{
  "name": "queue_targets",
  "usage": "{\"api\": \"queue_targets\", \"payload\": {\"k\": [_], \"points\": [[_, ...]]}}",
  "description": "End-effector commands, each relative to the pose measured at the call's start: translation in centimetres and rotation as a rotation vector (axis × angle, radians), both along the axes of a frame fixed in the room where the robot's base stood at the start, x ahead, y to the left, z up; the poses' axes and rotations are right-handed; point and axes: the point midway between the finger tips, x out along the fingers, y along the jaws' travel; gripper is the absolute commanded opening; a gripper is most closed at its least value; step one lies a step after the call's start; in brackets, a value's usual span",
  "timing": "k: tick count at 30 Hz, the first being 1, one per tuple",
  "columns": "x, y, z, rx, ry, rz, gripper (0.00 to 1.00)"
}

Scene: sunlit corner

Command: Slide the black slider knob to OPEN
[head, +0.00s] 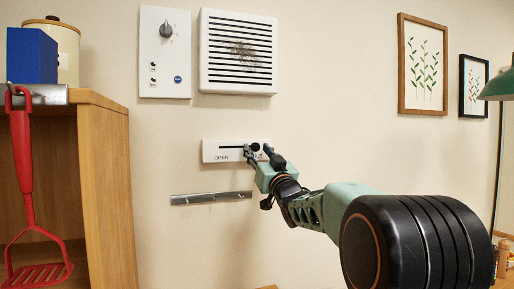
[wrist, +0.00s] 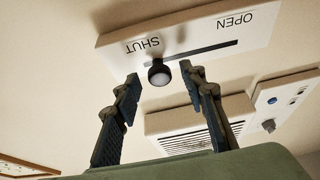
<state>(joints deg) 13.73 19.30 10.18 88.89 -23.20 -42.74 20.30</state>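The black slider knob (wrist: 159,74) sits at the SHUT end of the slot in the white slider plate (wrist: 190,30). In the head view the plate (head: 209,151) is fixed to the wall, with OPEN printed at its left. The knob (head: 255,147) shows there at the right end of the slot, partly behind my gripper. My gripper (wrist: 160,80) is open, one finger on each side of the knob in the wrist view, with visible gaps between fingers and knob. It also shows in the head view at the plate's right end (head: 263,153). The word SHUT is mostly hidden there.
A white vent (head: 238,80) and a control panel with a dial (head: 151,75) are on the wall above. A metal strip (head: 211,198) is mounted below the plate. A wooden shelf (head: 105,180) stands at left, with a red masher (head: 24,150) hanging from it.

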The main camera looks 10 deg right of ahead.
Motion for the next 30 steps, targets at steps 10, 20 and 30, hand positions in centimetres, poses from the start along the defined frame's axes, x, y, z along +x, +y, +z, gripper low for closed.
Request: {"api": "queue_targets", "payload": {"k": [10,20,30], "points": [[0.96,0.17,0.4,0.001,-0.001,-0.001,0.38],[0.93,0.15,0.37,0.0,0.0,-0.001,0.15],[0.92,0.14,0.36,0.0,0.0,-0.001,0.0]]}}
